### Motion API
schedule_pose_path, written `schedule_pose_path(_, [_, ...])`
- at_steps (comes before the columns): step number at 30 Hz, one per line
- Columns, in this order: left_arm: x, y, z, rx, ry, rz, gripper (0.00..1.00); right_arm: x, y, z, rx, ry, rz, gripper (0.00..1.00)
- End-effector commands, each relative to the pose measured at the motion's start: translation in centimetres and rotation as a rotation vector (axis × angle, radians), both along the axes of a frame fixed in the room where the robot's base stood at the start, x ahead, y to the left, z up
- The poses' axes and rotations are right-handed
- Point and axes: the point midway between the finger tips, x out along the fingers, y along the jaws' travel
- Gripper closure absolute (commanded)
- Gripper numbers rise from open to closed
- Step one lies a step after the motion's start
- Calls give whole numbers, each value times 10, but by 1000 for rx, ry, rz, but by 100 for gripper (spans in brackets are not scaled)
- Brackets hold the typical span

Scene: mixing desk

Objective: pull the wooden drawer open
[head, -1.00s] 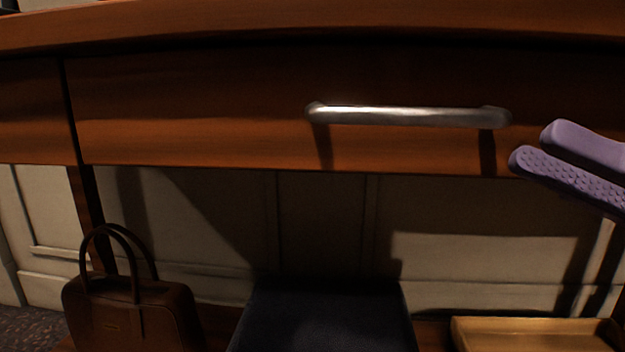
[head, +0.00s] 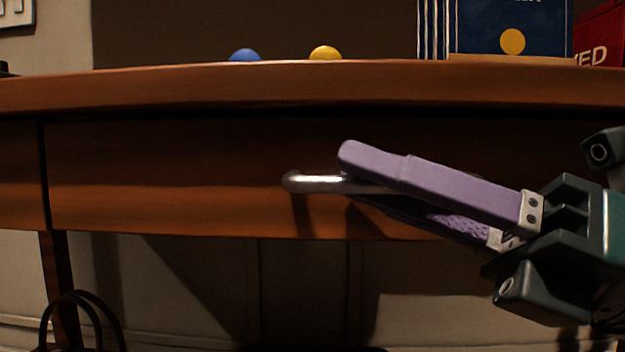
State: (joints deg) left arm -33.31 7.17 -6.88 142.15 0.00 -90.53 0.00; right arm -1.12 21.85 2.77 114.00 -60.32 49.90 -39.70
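The wooden drawer (head: 150,185) is a wide reddish-brown front under the desk top, and it looks closed. Its silver bar handle (head: 314,181) shows at its left end. The rest of the bar is mostly hidden by my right gripper (head: 352,178). That gripper comes in from the right with two purple fingers, one above the handle and one lower, partly in shadow. The fingers are apart, and the bar runs between them in the picture. I cannot tell whether either finger touches it. My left gripper is not in view.
On the desk top (head: 200,88) are a blue ball (head: 245,55), a yellow ball (head: 325,53), a dark blue book (head: 510,28) and a red item (head: 601,38). A brown bag's handles (head: 85,310) show below at left.

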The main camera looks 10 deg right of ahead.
Motion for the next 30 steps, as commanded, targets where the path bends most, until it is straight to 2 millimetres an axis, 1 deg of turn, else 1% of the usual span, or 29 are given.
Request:
schedule_pose_path(2, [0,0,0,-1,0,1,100,0,0,0,0,0,0,73])
schedule_pose_path(9, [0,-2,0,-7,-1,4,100,0,0,0,0,0,0,100])
schedule_pose_path(30, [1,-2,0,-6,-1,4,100,0,-1,-1,-1,2,-1,100])
